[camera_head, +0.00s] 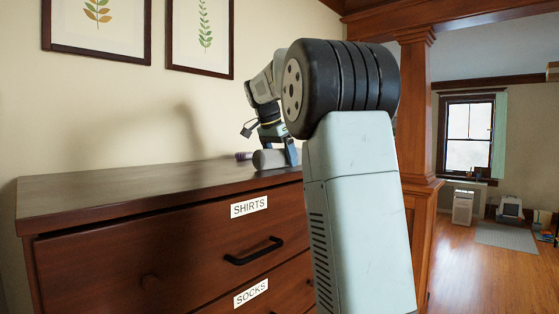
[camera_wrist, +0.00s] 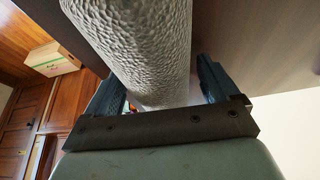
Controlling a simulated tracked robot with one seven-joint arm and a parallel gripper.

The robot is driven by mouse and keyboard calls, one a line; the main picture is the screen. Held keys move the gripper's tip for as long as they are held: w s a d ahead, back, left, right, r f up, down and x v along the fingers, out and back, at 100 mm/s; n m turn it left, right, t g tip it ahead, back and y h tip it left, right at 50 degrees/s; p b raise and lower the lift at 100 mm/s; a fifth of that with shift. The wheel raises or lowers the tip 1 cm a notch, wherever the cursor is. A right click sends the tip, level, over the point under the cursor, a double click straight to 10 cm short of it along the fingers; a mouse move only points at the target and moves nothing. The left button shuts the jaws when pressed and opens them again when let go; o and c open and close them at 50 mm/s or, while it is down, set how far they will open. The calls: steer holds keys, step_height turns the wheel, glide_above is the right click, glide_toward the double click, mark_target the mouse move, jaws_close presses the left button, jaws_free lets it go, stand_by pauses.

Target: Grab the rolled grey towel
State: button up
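The rolled grey towel (camera_head: 268,159) lies on top of the wooden dresser (camera_head: 110,185), near its right end. In the wrist view the towel (camera_wrist: 140,45) is a pale, rough-textured roll that fills the upper middle. My gripper (camera_wrist: 162,75) is open, with one finger on each side of the towel. A gap shows between the right finger and the roll; the left finger looks close to it, and I cannot tell if it touches. In the head view my gripper (camera_head: 284,148) reaches down at the towel, and my arm hides the area to its right.
The dresser's left top is clear. Its drawers carry SHIRTS (camera_head: 249,206) and SOCKS (camera_head: 251,293) labels. Two framed prints (camera_head: 100,25) hang behind. A wooden column (camera_head: 416,110) stands at the right, with open floor beyond.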

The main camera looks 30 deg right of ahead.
steer(key=c, duration=1.1)
steer(key=shift+o, duration=0.2)
